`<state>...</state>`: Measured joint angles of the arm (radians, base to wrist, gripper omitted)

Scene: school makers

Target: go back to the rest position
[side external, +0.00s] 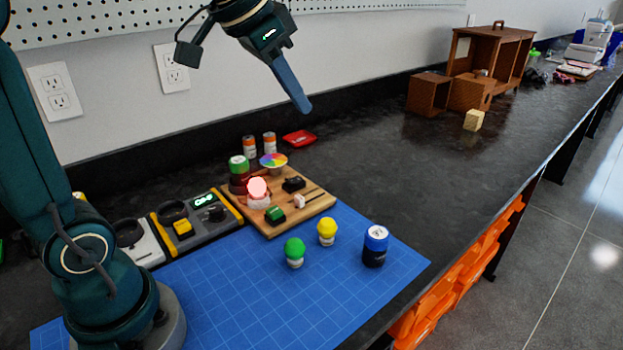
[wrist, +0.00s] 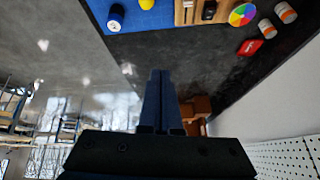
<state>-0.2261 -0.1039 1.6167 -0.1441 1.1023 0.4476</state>
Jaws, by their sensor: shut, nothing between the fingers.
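My gripper (side external: 306,108) hangs high above the counter in the side external view, over the area behind the wooden board. In the wrist view its two fingers (wrist: 160,74) lie together, shut with nothing between them. It touches nothing. My arm's base stands at the left of the side external view, beside the blue cutting mat (side external: 220,300).
A green-topped bulb (side external: 294,250), a yellow-topped bulb (side external: 327,230) and a blue can (side external: 375,246) stand on the mat. A wooden board (side external: 320,203) holds several small parts and a glowing red bulb (side external: 258,190). Wooden boxes (side external: 470,94) stand farther back.

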